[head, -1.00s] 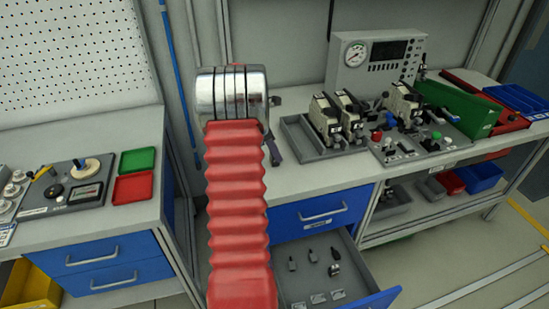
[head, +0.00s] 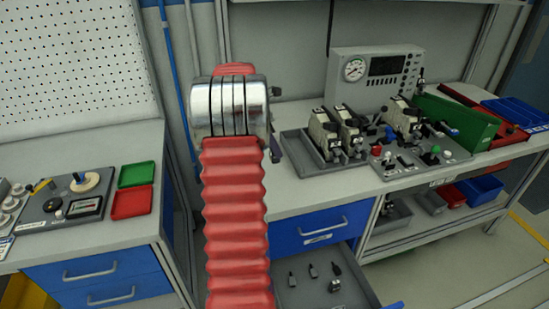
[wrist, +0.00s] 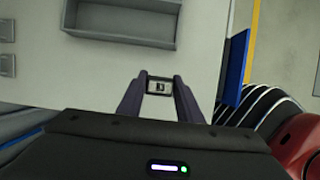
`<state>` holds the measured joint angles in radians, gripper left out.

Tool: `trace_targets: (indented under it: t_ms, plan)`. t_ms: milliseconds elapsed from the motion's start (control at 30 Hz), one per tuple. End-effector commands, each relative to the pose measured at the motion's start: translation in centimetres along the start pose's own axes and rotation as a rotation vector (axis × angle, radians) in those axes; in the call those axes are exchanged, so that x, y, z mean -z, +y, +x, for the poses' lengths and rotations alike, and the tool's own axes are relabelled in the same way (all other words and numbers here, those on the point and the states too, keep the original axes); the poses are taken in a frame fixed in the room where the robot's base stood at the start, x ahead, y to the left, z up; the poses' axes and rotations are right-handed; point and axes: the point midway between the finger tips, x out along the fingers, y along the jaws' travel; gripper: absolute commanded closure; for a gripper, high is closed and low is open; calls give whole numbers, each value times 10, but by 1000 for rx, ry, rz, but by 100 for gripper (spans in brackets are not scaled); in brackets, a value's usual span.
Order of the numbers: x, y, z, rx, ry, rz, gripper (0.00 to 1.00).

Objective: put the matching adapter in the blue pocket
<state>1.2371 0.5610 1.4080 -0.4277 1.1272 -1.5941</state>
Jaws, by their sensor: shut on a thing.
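My gripper (wrist: 160,92) is shut on a small adapter (wrist: 159,87), whose pale end with a dark mark shows between the fingertips in the wrist view. In the head view my arm hides most of the gripper and all of the held adapter. Several small dark adapters (head: 313,270) stand in the open drawer (head: 352,286) below the bench. I cannot make out which thing is the blue pocket. A blue bin (head: 480,187) on the lower shelf and a blue tray (head: 518,112) at the right end of the bench are visible.
A grey tray (head: 300,150) with beige-and-black modules (head: 323,132) stands beside a fixture panel (head: 420,165) with coloured knobs. In the wrist view, an empty grey tray (wrist: 122,33) lies ahead; a blue panel (wrist: 235,65) is at right.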

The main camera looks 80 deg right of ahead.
Motion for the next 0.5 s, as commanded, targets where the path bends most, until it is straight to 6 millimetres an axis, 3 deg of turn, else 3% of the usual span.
trace_targets:
  t_ms: [167,500]
  plan:
    - [-6,0,-16,-2,0,0,95]
    - [-7,0,-17,0,0,-1,95]
